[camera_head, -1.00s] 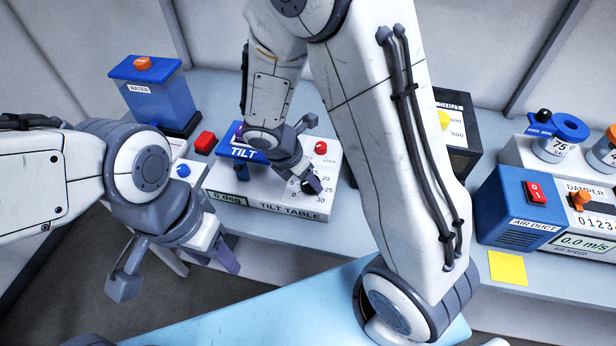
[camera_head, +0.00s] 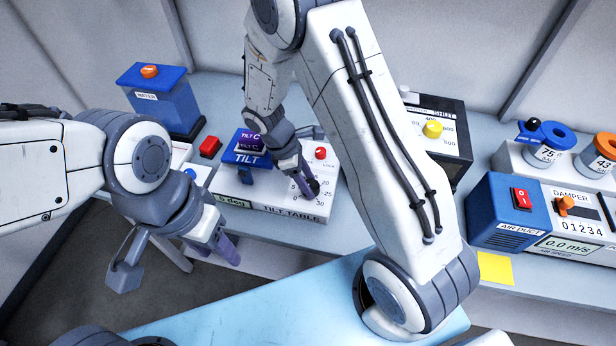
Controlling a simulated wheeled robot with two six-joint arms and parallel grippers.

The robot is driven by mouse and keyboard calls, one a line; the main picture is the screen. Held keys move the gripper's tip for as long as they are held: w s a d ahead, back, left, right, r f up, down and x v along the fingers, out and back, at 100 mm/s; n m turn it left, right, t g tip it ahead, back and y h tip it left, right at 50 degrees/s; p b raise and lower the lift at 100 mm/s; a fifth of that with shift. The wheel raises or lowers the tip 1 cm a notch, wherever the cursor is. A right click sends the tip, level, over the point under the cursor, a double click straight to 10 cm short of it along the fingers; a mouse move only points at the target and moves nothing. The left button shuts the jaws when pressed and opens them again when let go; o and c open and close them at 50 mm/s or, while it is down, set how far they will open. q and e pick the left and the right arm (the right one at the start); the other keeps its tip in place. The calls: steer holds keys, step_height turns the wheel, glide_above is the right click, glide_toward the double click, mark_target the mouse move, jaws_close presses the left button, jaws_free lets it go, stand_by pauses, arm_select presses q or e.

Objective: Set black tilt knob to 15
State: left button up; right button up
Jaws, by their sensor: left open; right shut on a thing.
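The white tilt table (camera_head: 268,209) stands on the bench, left of the picture's middle. Its black knob (camera_head: 314,186) shows partly at the fingers of my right gripper (camera_head: 309,184), which is shut on it. The fingers hide much of the dial; 20, 25 and 30 show at its right. The display (camera_head: 233,201) shows "5 deg"; I cannot tell whether a digit before the 5 is hidden. The blue TILT platform (camera_head: 246,158) is at the back, with a purple-and-blue block labelled TILT C (camera_head: 249,141). My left gripper (camera_head: 175,265) is open and empty in front of the bench.
A red button (camera_head: 320,153) is on the tilt table's back right. A blue water tank (camera_head: 165,103) and a red block (camera_head: 210,147) stand left. A dark box with a yellow knob (camera_head: 433,129), the blue air duct unit (camera_head: 507,211) and a yellow note (camera_head: 495,268) are right.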

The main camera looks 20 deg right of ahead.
steer(key=m+g+y+p, duration=0.1)
steer(key=m, duration=0.2)
steer(key=shift+w+d+r+m, duration=0.1)
steer(key=shift+m, duration=0.3)
steer(key=m, duration=0.2)
steer(key=m+g+y+p, duration=0.1)
steer(key=m, duration=0.1)
steer(key=shift+d+y, duration=0.15)
steer(key=shift+y, duration=0.15)
steer(key=m+y, duration=0.1)
steer(key=m, duration=0.2)
steer(key=m+y, duration=0.1)
steer(key=m, duration=0.2)
steer(key=shift+w+d, duration=0.1)
steer(key=shift+d, duration=0.1)
steer(key=shift+m+y+p, duration=0.35)
steer(key=shift+m+y, duration=0.45)
steer(key=shift+m, duration=1.3)
steer(key=shift+d, duration=0.1)
steer(key=o, duration=1.4)
steer(key=shift+c, duration=0.2)
